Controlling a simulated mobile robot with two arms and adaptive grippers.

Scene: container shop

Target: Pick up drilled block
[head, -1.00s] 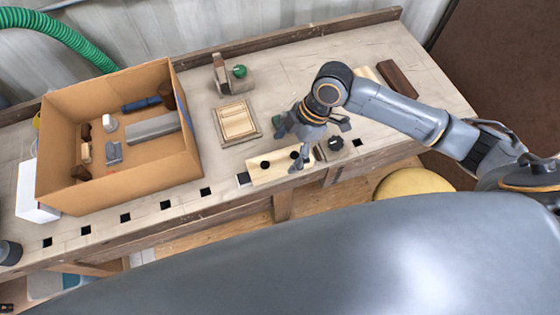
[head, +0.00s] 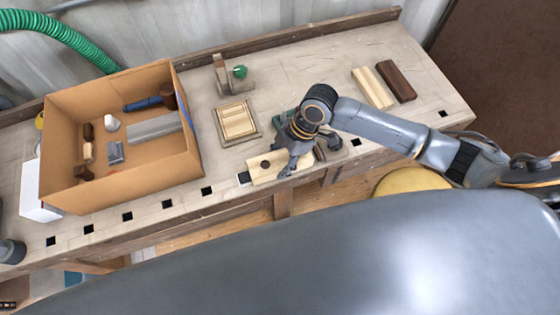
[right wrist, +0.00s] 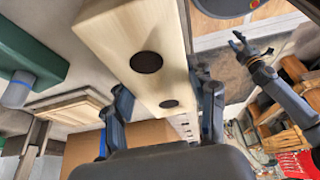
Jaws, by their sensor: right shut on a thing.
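The drilled block (head: 260,174) is a pale wooden bar with dark round holes, lying near the front edge of the workbench in the head view. My right gripper (head: 290,164) is over its right part and hides some of it. In the right wrist view, the drilled block (right wrist: 138,45) runs between the two fingers of my right gripper (right wrist: 168,104), which is shut on it; two holes show. I cannot tell whether the block is off the bench. My left gripper (right wrist: 252,46) shows small in the right wrist view, its fingers apart and empty.
A cardboard box (head: 110,190) with several items stands at the left of the bench. A framed wooden piece (head: 237,122) and a grey block with a green ball (head: 239,72) lie behind the gripper. Pale (head: 372,88) and dark bars (head: 397,81) lie at the back right.

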